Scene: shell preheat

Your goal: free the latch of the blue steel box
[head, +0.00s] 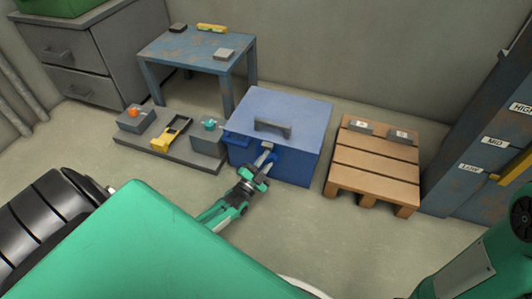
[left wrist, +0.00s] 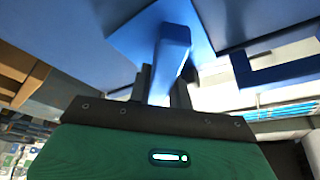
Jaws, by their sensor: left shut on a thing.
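The blue steel box (head: 296,108) stands on the floor at the middle of the head view, its lid down, with a dark handle (head: 272,127) on top. My left gripper (head: 262,165) is at the box's front face, shut on the latch. In the left wrist view a blue latch lever (left wrist: 172,48) sticks out from the box (left wrist: 105,25) between the fingers of my left gripper (left wrist: 160,88). The gripper hides part of the latch, and I cannot tell whether it is free. My right gripper is out of view.
A wooden pallet (head: 375,168) with two small grey blocks is right of the box. A grey platform (head: 185,157) with a yellow item (head: 171,134) is left. A blue table (head: 196,48) stands behind. A cabinet with HIGH, MID and LOW labels (head: 492,141) is at right. Floor in front is clear.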

